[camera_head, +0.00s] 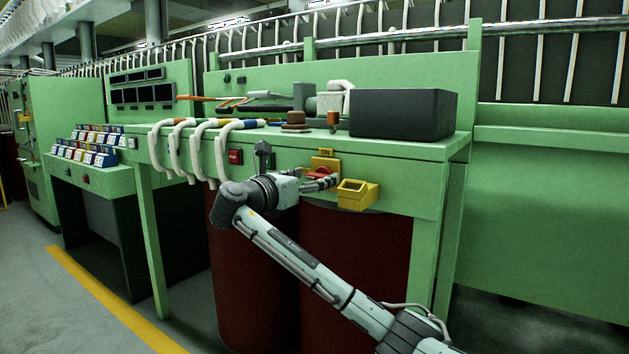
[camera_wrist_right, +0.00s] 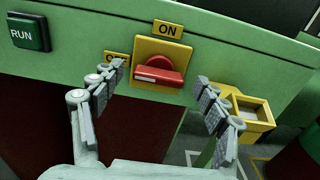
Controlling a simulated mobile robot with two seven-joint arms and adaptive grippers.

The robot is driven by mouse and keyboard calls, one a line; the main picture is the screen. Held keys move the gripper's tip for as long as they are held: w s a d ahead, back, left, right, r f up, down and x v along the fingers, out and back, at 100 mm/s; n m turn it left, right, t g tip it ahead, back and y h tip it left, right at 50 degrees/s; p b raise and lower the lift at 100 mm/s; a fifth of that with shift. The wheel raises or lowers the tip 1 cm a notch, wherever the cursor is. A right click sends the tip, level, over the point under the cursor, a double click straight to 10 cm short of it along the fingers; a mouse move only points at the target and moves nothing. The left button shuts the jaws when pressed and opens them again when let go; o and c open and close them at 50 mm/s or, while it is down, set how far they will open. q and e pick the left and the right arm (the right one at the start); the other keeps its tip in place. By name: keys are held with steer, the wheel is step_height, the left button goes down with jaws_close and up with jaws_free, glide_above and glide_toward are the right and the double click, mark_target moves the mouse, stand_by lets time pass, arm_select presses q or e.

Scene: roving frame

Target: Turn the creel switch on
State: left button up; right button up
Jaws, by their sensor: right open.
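The creel switch is a red rotary knob on a yellow plate on the front of the green bench. In the right wrist view the red knob (camera_wrist_right: 160,71) has its white-marked handle lying roughly level. A yellow ON label (camera_wrist_right: 167,29) is above it, and a second label (camera_wrist_right: 112,58) at its left is partly hidden by a finger. The knob also shows in the head view (camera_head: 319,172). My right gripper (camera_wrist_right: 160,82) is open and empty, its fingers spread to either side of the knob; I cannot tell whether they touch it. My left gripper is not in view.
A yellow open box (camera_head: 357,194) juts from the bench front just right of the switch. A green RUN button (camera_wrist_right: 29,32) is to the left. White hooked hoses and a red button (camera_head: 235,156) are further left. A dark crate (camera_head: 403,114) stands on the bench top.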

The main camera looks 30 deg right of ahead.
steer(key=shift+w+d, duration=0.25)
steer(key=shift+d, duration=0.3)
